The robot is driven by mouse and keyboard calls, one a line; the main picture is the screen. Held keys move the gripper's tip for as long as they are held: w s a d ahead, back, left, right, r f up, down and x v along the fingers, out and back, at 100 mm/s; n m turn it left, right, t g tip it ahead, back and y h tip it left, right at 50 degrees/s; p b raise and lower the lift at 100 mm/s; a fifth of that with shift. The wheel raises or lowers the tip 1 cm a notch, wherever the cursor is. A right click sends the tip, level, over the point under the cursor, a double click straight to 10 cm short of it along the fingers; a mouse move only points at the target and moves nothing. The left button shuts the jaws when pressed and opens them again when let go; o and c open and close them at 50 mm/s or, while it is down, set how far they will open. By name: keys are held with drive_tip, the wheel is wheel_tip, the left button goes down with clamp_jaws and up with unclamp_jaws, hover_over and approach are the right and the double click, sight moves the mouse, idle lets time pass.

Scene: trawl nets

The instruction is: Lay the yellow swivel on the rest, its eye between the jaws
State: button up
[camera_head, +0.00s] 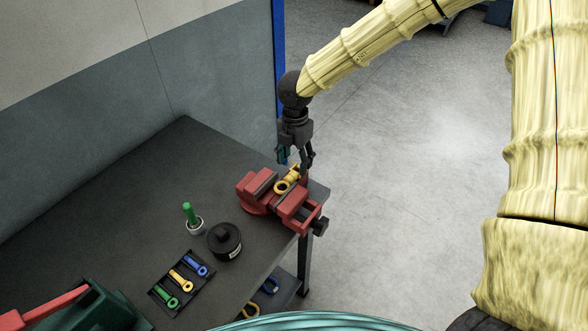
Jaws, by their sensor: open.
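A yellow swivel (282,187) is at the red vise (258,205). Its ring-shaped eye shows between the vise's two jaws, and its other end points up and right, towards the far side. My gripper (297,163) hangs just above that far end, fingers pointing down and spread apart. I cannot tell whether a finger touches the swivel. A small red part (304,177) beside the swivel's far end may be the rest, but it is mostly hidden.
A black tray (158,290) holds green, yellow and blue pieces. A round black object (224,241) and a white cup (195,226) with a green piece stand on the dark table (150,190). The table's right edge lies close by the vise. The back left of the table is clear.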

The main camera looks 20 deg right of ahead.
sight(295, 172)
wheel_tip(295, 172, up, 8)
drive_tip(key=b, duration=0.1)
drive_tip(key=shift+f, duration=0.2)
idle(0.4)
